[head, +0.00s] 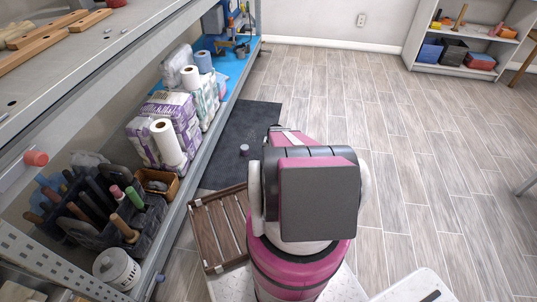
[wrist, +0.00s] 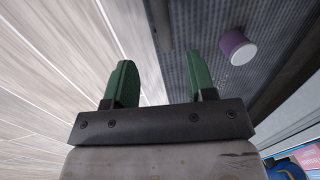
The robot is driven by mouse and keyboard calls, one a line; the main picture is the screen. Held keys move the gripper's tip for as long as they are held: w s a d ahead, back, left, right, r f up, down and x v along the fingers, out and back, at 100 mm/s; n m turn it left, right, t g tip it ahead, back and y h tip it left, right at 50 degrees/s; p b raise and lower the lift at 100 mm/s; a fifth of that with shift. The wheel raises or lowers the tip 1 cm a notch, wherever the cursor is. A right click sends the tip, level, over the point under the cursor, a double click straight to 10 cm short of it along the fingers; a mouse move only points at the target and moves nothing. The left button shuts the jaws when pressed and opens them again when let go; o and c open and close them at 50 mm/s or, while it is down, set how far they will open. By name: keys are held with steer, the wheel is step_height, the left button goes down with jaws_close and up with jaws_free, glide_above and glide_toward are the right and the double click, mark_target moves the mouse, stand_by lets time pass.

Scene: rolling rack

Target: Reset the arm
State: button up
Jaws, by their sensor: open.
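My gripper (wrist: 160,82) shows in the wrist view with two green fingers spread apart and nothing between them. In the head view my pink and grey arm is folded in front of my body, and it mostly hides the gripper. A small purple cylinder with a white end (wrist: 238,48) lies beyond the right finger in the wrist view, apart from it. It also appears in the head view (head: 244,150) on the dark grey mat (head: 262,118).
A metal rack (head: 205,150) runs along the left, holding paper rolls, packs and a tool caddy. A brown slatted wooden rack (head: 222,228) lies beside my arm's left side. A white shelf (head: 405,48) stands at the back right. The wood-look floor (head: 420,150) on the right is clear.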

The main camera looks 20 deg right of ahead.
steer(key=s+a+r+n, duration=0.2)
steer(key=s+a+r, duration=0.4)
steer(key=r, duration=0.7)
steer(key=s+a+r+n+h, duration=0.1)
steer(key=s+a+r+n, duration=0.1)
steer(key=s+a+r, duration=0.5)
steer(key=s+a+r+n+g, duration=0.1)
steer(key=s+a+r+n, duration=0.1)
steer(key=s+a+r, duration=0.5)
steer(key=a+r, duration=0.6)
steer(key=r, duration=0.7)
steer(key=shift+a+n+h, duration=0.2)
steer(key=shift+n+h, duration=0.2)
steer(key=shift+s, duration=0.1)
